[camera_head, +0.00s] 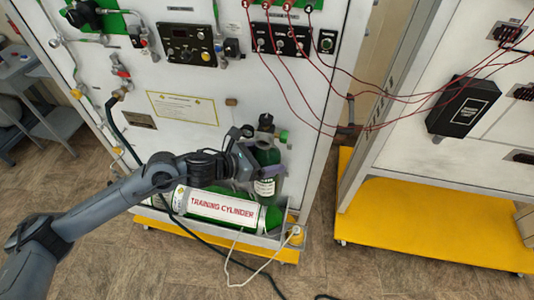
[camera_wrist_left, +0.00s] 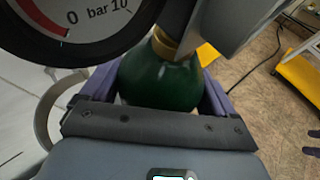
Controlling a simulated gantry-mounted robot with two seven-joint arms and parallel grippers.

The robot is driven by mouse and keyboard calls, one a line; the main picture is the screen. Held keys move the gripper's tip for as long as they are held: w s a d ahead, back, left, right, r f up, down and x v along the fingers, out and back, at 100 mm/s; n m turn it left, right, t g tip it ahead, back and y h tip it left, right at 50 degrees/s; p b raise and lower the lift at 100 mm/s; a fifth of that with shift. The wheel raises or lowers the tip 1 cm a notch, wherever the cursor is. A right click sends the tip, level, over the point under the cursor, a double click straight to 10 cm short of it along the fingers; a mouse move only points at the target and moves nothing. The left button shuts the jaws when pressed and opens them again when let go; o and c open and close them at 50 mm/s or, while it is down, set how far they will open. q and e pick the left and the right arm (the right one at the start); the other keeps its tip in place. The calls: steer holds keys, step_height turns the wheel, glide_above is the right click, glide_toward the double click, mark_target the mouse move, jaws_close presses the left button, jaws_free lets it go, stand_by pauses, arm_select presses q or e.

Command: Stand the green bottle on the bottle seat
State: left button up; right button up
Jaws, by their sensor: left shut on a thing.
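The green bottle (camera_head: 267,157) is upright in front of the white panel, with a dark valve on its neck and a pale label low on its front. My left gripper (camera_head: 262,169) comes in from the left and is shut around the bottle's body. In the left wrist view the green bottle (camera_wrist_left: 160,82) lies between the purple fingers, with a brass collar and part of a pressure gauge (camera_wrist_left: 75,25) close by. I cannot make out the bottle seat; the bottle's base is near the tray, and I cannot tell whether it touches anything.
A green and white training cylinder (camera_head: 222,207) lies in a low tray just below the bottle. A black hose and a pale cable run down to the floor. Red leads (camera_head: 335,92) cross to a second cart with a yellow base (camera_head: 420,225). The floor between the carts is open.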

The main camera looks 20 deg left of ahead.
arm_select(q)
steer(key=s+d+b, duration=0.1)
steer(key=s, duration=0.7)
steer(key=shift+s+d+r+b, duration=0.15)
steer(key=shift+d+r+b, duration=0.05)
steer(key=shift+r+b, duration=0.15)
stand_by(0.6)
steer(key=shift+f, duration=0.15)
stand_by(0.4)
